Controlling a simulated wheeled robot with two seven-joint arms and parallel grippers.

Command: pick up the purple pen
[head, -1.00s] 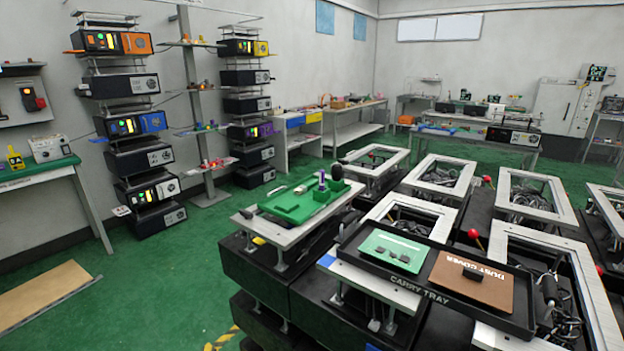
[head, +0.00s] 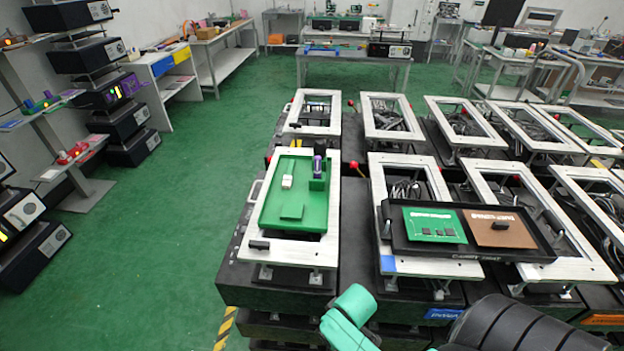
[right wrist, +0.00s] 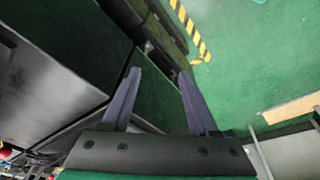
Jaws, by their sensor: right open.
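A small purple upright object (head: 318,166), which looks like the purple pen, stands at the back right of a green tray (head: 311,217) in the head view. It is set beside or in a green block; I cannot tell which at this size. The green tray sits on a pale frame on a black cabinet. My right gripper (right wrist: 159,73) is open and empty in the right wrist view, pointing down past dark cabinet sides toward the green floor. The pen is not in that view. My left gripper is not in view.
A white item (head: 287,181) lies on the green tray, left of the pen. A black carry tray (head: 470,253) with a green board and a brown dust cover stands to the right. Pale-framed fixtures with red-knobbed levers surround it. Green floor is free at left.

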